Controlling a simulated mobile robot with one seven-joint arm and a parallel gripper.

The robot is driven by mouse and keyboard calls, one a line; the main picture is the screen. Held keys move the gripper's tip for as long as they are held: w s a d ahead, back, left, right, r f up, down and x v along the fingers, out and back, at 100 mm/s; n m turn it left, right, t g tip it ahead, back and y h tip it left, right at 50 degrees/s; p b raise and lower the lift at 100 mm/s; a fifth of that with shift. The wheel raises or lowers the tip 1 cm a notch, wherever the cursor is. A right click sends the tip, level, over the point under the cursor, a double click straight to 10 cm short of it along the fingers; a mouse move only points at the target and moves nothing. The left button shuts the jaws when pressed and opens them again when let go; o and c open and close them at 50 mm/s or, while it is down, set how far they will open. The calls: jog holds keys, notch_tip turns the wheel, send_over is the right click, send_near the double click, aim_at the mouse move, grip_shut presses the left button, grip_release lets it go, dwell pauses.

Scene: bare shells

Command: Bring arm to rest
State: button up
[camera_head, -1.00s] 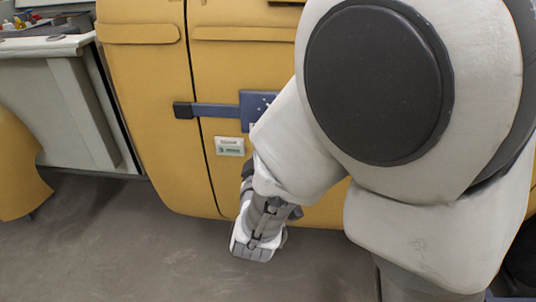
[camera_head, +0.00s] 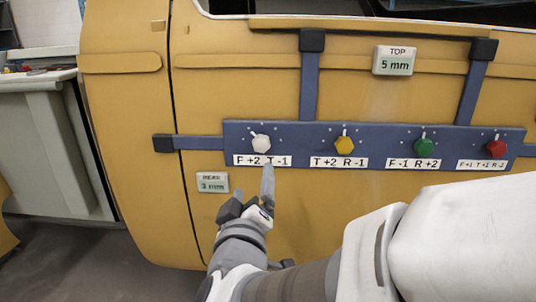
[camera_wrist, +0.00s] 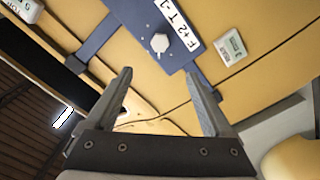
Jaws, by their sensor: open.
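My gripper (camera_head: 252,192) is open and empty in the head view, just below the left end of the blue panel (camera_head: 302,139). My arm reaches in from the lower right. In the wrist view my gripper (camera_wrist: 159,80) shows two spread fingers with nothing between them. The white knob (camera_head: 261,144) is above the fingertips in the head view. It also shows in the wrist view (camera_wrist: 160,42), beyond the fingers. Whether the fingers touch the panel or shell cannot be told.
The yellow shell (camera_head: 130,120) fills the middle. The panel carries a yellow knob (camera_head: 344,145), a green knob (camera_head: 423,146) and a red knob (camera_head: 497,144). Small displays read TOP 5 mm (camera_head: 395,61) and REAR 3 mm (camera_head: 212,182). A grey bench (camera_head: 45,150) stands left; floor is clear there.

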jog(key=shift+w, duration=0.1)
dwell(0.3)
jog(key=s+d+f+m+g+y, duration=0.1)
jog(key=s+d+f+m+g, duration=0.25)
jog(key=s+d+g, duration=0.35)
jog(key=s+d+f+m+g, duration=0.3)
jog(key=s+d+m+g, duration=0.2)
jog(key=s+d, duration=0.4)
notch_tip(320, 180, up, 26)
jog(key=d+p, duration=0.1)
jog(key=p, duration=2.5)
jog(key=shift+d, duration=0.3)
jog(key=shift+d, duration=0.1)
